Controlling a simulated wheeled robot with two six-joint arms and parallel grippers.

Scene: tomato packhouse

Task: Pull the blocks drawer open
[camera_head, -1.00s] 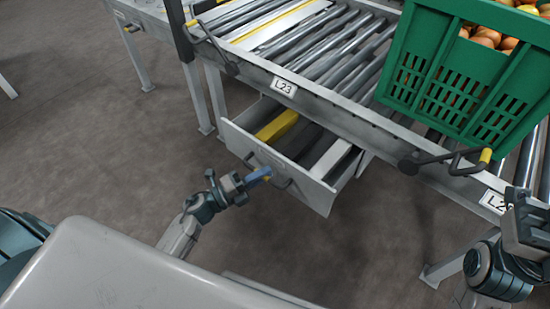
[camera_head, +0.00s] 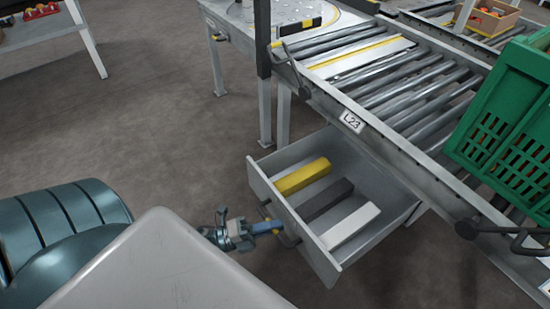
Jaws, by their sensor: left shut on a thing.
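The grey blocks drawer (camera_head: 318,258) under the roller conveyor stands well out from its frame. Inside lie a yellow block (camera_head: 302,177), a dark grey block (camera_head: 325,199) and a white block (camera_head: 350,226), side by side. My left gripper (camera_head: 268,227) is at the drawer's front, its blue fingers shut on the dark handle (camera_head: 288,236). The fingers partly hide the handle. My right gripper is not in view.
The roller conveyor (camera_head: 385,88) with label L23 runs above the drawer. A green crate (camera_head: 503,125) stands on it at the right. A dark lever (camera_head: 470,229) sticks out at the conveyor's near edge. Open floor lies at the left.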

